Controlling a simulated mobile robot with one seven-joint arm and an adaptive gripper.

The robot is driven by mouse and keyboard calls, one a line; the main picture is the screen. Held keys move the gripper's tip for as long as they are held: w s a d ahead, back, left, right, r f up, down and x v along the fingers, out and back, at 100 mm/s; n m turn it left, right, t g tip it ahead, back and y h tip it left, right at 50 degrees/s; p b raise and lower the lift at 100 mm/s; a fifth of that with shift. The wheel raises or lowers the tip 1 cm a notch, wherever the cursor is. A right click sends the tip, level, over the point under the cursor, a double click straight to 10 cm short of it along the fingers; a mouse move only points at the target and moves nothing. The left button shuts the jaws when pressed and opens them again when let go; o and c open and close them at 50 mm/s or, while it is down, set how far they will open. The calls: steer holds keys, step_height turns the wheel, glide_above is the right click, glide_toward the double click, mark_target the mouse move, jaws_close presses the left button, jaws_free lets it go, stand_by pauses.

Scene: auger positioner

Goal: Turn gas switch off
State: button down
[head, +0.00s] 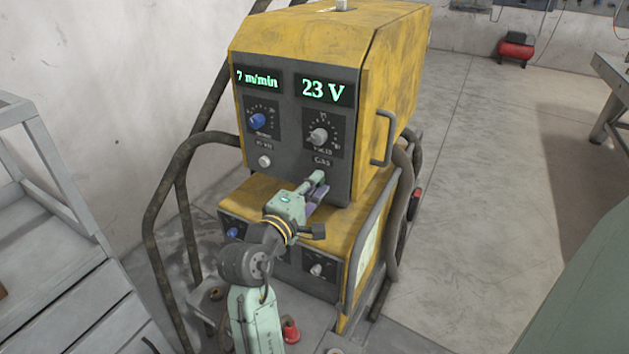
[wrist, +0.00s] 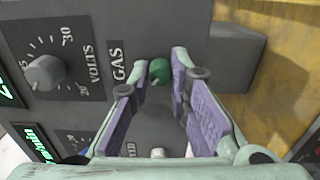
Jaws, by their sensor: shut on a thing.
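The gas switch is a small green knob (wrist: 159,70) beside the GAS label on the dark front panel (head: 290,175) of the yellow welding machine (head: 395,70). My gripper (head: 317,183) reaches up to the panel just under the GAS label in the head view, where it hides the switch. In the wrist view my gripper (wrist: 160,76) has one finger on each side of the green knob, shut on it. The switch's exact turn angle is hard to tell.
A blue knob (head: 257,121) and a grey volts knob (head: 318,136) sit above on the panel, under lit displays. A white button (head: 265,161) is to the left. Thick hoses (head: 165,190) curve on the left. Open floor (head: 480,190) lies to the right.

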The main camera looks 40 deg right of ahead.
stand_by(0.4)
steer(key=c, duration=1.5)
jaws_free()
steer(key=shift+a, duration=0.15)
steer(key=v, duration=1.1)
steer(key=shift+s+a, duration=0.2)
steer(key=shift+a, duration=0.15)
